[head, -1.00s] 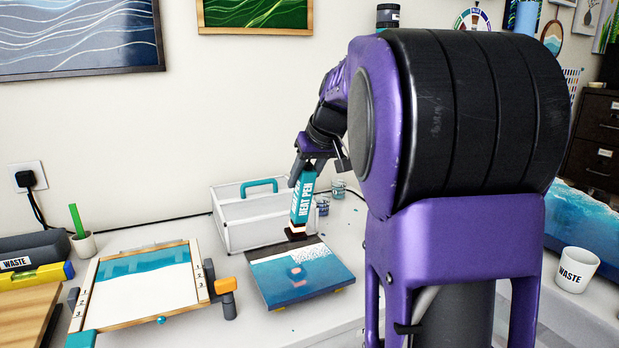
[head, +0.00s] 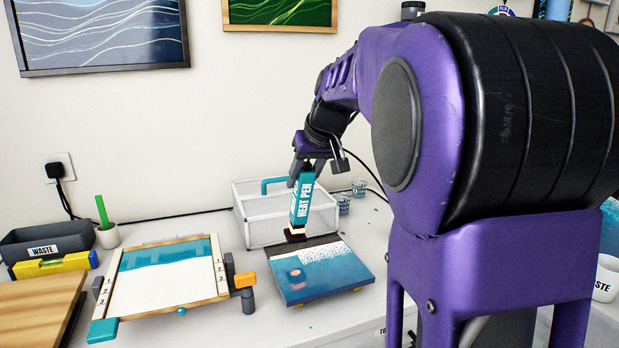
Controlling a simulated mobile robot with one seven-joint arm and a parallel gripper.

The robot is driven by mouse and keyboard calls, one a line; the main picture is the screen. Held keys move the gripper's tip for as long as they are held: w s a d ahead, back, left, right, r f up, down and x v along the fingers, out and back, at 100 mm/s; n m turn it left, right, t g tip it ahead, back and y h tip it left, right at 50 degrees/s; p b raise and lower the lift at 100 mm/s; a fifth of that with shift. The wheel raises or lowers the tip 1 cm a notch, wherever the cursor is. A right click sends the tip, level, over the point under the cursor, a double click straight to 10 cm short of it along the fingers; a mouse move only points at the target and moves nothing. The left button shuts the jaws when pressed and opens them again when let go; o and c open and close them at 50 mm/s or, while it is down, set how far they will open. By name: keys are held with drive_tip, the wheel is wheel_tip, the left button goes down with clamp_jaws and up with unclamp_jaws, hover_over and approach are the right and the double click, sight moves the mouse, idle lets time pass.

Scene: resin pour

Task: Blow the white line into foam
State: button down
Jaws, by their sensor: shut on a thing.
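My gripper (head: 307,170) is shut on the teal heat pen (head: 302,201) and holds it nearly upright, nozzle down. The pen's dark nozzle is just over the far left part of the resin panel (head: 318,282); I cannot tell whether it touches.
A white mesh box (head: 255,220) with a teal handle stands behind the panel. A framed board (head: 160,285) with teal and white areas lies to the left.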

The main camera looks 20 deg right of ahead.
drive_tip(key=shift+a, duration=3.4)
wheel_tip(320, 180, up, 8)
drive_tip(key=s+p, duration=0.1)
drive_tip(key=p, duration=0.5)
drive_tip(key=shift+s+d+r, duration=0.2)
drive_tip(key=shift+d, duration=0.2)
